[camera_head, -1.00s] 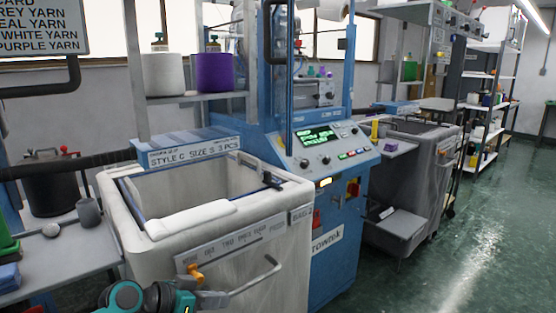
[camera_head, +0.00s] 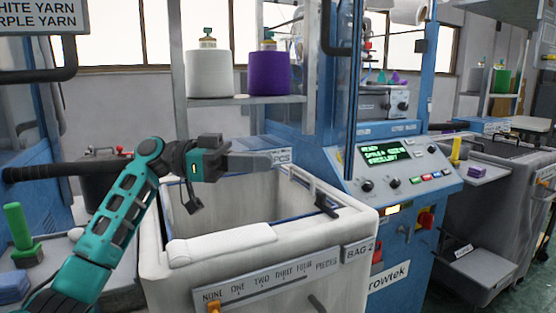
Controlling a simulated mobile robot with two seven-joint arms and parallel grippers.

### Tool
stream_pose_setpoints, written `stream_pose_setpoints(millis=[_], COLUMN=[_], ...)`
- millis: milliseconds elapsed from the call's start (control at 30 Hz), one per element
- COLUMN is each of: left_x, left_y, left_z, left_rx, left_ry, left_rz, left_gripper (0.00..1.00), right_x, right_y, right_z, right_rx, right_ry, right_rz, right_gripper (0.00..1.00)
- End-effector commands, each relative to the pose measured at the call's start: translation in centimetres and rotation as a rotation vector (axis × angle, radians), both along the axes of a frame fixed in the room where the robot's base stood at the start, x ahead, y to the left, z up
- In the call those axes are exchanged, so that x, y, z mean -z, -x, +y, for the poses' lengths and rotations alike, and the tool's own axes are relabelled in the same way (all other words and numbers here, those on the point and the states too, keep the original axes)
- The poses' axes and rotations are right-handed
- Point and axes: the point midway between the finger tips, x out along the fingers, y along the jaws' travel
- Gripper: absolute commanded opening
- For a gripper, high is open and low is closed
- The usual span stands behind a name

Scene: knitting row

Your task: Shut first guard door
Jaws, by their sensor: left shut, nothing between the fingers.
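The blue knitting machine (camera_head: 400,235) stands at centre right with its upper front bay showing. A tall narrow blue-framed panel (camera_head: 355,110), which looks like the guard door, shows nearly edge-on at the left of the bay. A black bar like a handle (camera_head: 338,30) is near its top. The yarn parts inside the bay show to its right, so the door looks open; its exact angle is hard to tell. My left gripper (camera_head: 262,162) is shut and empty, pointing right over the back of the white bin, left of the panel. My right gripper is out of view.
The white bin (camera_head: 280,265) labelled BAG 2 stands in front of the machine. A shelf (camera_head: 250,101) behind holds a white cone (camera_head: 209,73) and a purple cone (camera_head: 268,74). A lit control panel (camera_head: 390,152) is below the bay. A grey bin (camera_head: 485,210) stands at right.

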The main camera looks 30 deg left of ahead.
Motion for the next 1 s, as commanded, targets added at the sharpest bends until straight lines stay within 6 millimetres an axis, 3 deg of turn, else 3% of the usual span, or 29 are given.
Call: stream_pose_setpoints(millis=[300, 500, 700, 1000], left_x=[-0.2, -0.1, -0.1, 0.0], left_y=[-2.0, -3.1, -3.6, -3.7], left_z=[-6.6, -9.8, -11.3, -11.5], left_rx=[0.003, 0.002, 0.0, -0.001], left_ry=[0.001, -0.001, 0.001, 0.0], left_rz=[-0.001, 0.0, 0.0, 0.001], left_gripper=[0.0, 0.0, 0.0, 0.0], right_x=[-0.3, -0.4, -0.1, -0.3], right_y=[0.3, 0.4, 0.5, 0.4], right_z=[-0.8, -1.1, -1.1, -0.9], right_rx=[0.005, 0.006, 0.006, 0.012], right_ry=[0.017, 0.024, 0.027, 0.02], right_rz=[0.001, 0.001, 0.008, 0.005], right_gripper=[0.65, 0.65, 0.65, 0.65])
